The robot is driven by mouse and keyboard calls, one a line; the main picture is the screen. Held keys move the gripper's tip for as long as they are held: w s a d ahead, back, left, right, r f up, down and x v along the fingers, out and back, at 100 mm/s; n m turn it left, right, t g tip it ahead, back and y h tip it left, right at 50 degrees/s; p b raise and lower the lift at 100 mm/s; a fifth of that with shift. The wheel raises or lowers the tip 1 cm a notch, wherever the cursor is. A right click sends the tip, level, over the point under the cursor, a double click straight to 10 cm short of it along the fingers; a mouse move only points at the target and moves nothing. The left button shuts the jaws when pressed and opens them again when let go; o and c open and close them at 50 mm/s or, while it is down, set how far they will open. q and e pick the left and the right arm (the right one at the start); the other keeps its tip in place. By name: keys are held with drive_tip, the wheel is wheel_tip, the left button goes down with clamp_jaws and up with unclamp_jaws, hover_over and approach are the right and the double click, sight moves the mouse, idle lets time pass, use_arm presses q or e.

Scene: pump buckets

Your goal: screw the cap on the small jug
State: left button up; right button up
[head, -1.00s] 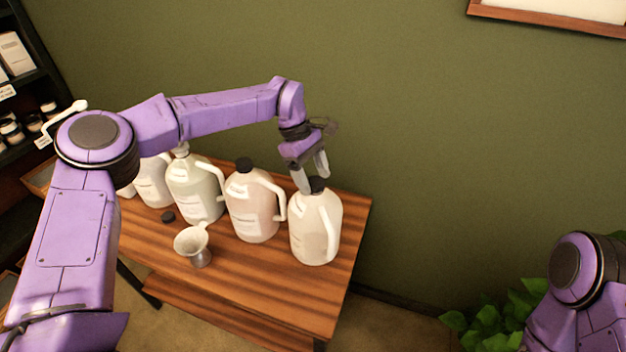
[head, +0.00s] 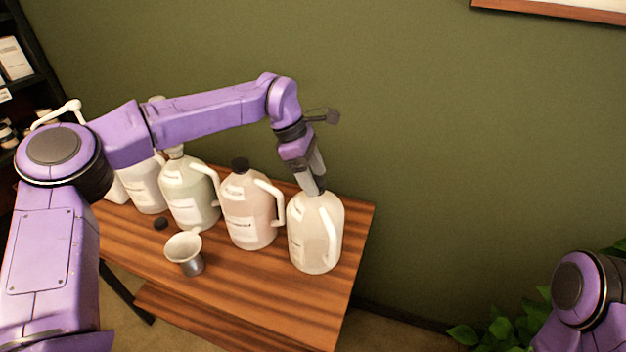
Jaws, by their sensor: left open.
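Several handled jugs stand in a row on the wooden table; I cannot tell from size which is the small jug. The right-hand cream jug (head: 315,235) is upright, and my left gripper (head: 318,182) is over its neck, jaws open, fingers pointing down. The fingers hide most of the neck and any cap there; whether they touch it is unclear. The pinkish jug (head: 248,212) beside it wears a black cap (head: 240,164). A loose dark cap (head: 160,223) lies on the table. My right arm shows at lower right, but its gripper is out of view.
A greenish jug (head: 188,198) and a whitish jug (head: 146,186) stand farther left. A metal cup with a pale flared top (head: 184,250) stands in front of them. The table (head: 275,290) is bare at its front right. A green wall is behind; a plant is at lower right.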

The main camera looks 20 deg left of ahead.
use_arm(q)
drive_tip(key=shift+f+n+t+b, duration=0.15)
drive_tip(key=shift+n+t+b, duration=0.75)
drive_tip(key=shift+n+b, duration=1.55)
drive_tip(key=n+b, duration=0.1)
drive_tip(key=b, duration=0.2)
drive_tip(key=shift+n+t+y, duration=0.35)
drive_tip(key=shift+t+y, duration=0.05)
drive_tip(key=shift+n, duration=0.3)
drive_tip(key=shift+r, duration=0.2)
drive_tip(key=c, duration=1.2)
drive_tip(key=shift+o, duration=0.2)
